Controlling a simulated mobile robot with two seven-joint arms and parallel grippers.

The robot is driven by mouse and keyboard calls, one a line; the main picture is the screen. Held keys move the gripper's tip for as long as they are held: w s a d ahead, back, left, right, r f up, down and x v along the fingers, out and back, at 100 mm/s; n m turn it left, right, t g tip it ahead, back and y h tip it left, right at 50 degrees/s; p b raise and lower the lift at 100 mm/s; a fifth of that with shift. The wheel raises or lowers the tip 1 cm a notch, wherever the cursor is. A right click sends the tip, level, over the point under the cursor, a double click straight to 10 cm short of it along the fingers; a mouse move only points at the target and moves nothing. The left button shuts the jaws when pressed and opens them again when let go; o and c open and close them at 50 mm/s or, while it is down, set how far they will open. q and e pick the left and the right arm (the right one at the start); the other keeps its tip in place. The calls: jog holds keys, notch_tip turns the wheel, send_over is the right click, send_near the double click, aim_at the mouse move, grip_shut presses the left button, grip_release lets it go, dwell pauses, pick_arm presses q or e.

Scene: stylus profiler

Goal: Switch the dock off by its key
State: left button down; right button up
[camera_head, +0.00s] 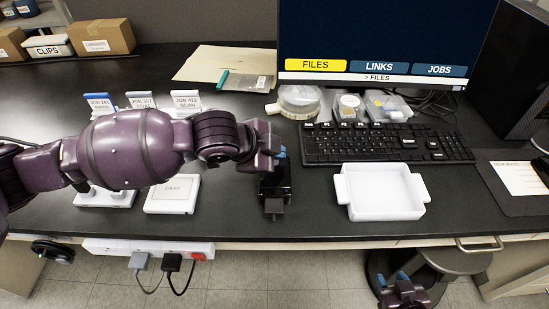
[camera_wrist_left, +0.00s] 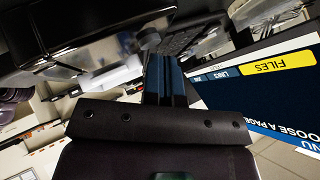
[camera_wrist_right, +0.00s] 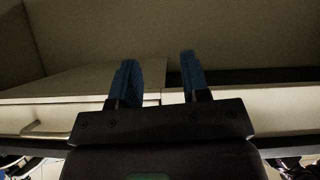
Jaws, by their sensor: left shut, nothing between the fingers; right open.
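My left gripper (camera_head: 279,154) is above the desk near its middle, with its blue fingers shut together and empty. It also shows in the left wrist view (camera_wrist_left: 165,78). A small black box (camera_head: 275,187) stands just below it, partly hidden by my wrist; I cannot tell whether this is the dock or whether they touch. A glossy black body (camera_wrist_left: 90,40) is close to the fingers in the left wrist view. I cannot make out a key on it. My right gripper (camera_head: 392,279) is open and empty, low in front of the desk, also in its wrist view (camera_wrist_right: 160,78).
A white tray (camera_head: 345,200) and a keyboard (camera_head: 385,148) lie right of the black box. The monitor (camera_head: 375,40) shows FILES, LINKS and JOBS. A white labelled block (camera_head: 172,207) is at left. A power strip with a red switch (camera_head: 199,256) hangs on the desk's front.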

pick_arm(q)
jog(key=shift+r+p, duration=0.45)
jog(key=shift+r, duration=0.1)
pick_arm(e)
jog(key=shift+r, duration=0.7)
jog(key=shift+w, duration=0.1)
pick_arm(q)
jog(key=shift+r+p, duration=0.9)
jog(key=shift+r, duration=0.2)
jog(key=shift+r+p, duration=1.45)
pick_arm(e)
notch_tip(320, 180, up, 6)
jog(key=shift+w+t, duration=0.3)
jog(key=shift+w, duration=0.1)
pick_arm(q)
jog(key=shift+f, duration=0.1)
pick_arm(e)
jog(key=shift+f, duration=0.1)
jog(key=shift+w, duration=0.25)
